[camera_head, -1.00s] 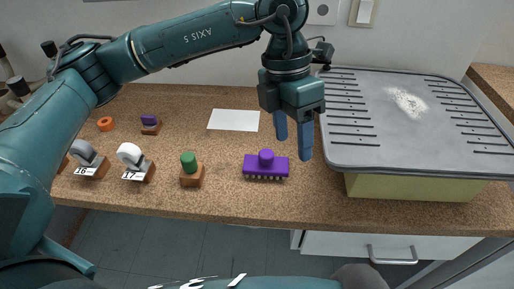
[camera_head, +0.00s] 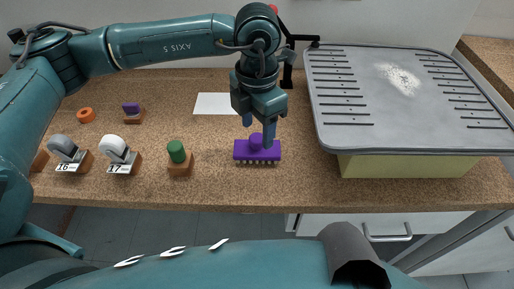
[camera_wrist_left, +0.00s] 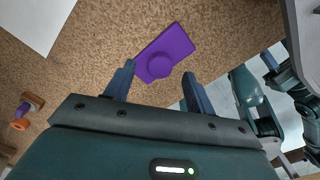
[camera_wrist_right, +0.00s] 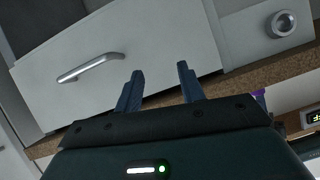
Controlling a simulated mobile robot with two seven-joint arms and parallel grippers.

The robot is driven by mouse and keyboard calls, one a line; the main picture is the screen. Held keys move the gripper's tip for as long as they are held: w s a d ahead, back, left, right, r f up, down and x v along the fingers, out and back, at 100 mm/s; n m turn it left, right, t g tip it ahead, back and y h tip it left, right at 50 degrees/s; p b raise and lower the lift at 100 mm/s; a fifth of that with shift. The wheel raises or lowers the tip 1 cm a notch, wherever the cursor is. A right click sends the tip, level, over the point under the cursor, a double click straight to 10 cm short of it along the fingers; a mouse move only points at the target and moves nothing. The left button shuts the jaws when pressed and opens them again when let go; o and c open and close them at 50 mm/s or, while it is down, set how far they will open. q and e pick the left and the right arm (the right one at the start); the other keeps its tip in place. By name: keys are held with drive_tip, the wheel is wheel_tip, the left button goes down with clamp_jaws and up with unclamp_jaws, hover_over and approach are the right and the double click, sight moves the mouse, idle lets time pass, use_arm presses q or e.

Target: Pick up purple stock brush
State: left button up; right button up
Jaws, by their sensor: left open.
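The purple stock brush (camera_head: 243,151) lies bristles down on the speckled worktop, its round knob on top. In the left wrist view the purple brush (camera_wrist_left: 178,45) lies just beyond the fingertips, tilted in the picture. My left gripper (camera_head: 258,136) is open and points down right above the brush, its fingers on either side of the knob in the head view. The left gripper (camera_wrist_left: 158,80) holds nothing. My right gripper (camera_wrist_right: 160,75) is open and empty, facing a white drawer front below the worktop edge.
A grey grooved tray (camera_head: 400,100) on a pale yellow block takes the worktop's right side. To the left stand a green-topped wooden block (camera_head: 178,158), stamps marked 16 and 17 (camera_head: 120,155), and an orange ring (camera_head: 86,115). A white sheet (camera_head: 213,103) lies behind.

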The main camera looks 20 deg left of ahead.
sight(258, 137)
use_arm(q)
wheel_tip(258, 137, down, 4)
drive_tip(key=shift+w+r, duration=0.1)
drive_tip(key=shift+r, duration=0.15)
drive_tip(key=c, duration=1.1)
wheel_tip(258, 137, up, 10)
drive_tip(key=shift+r, duration=0.1)
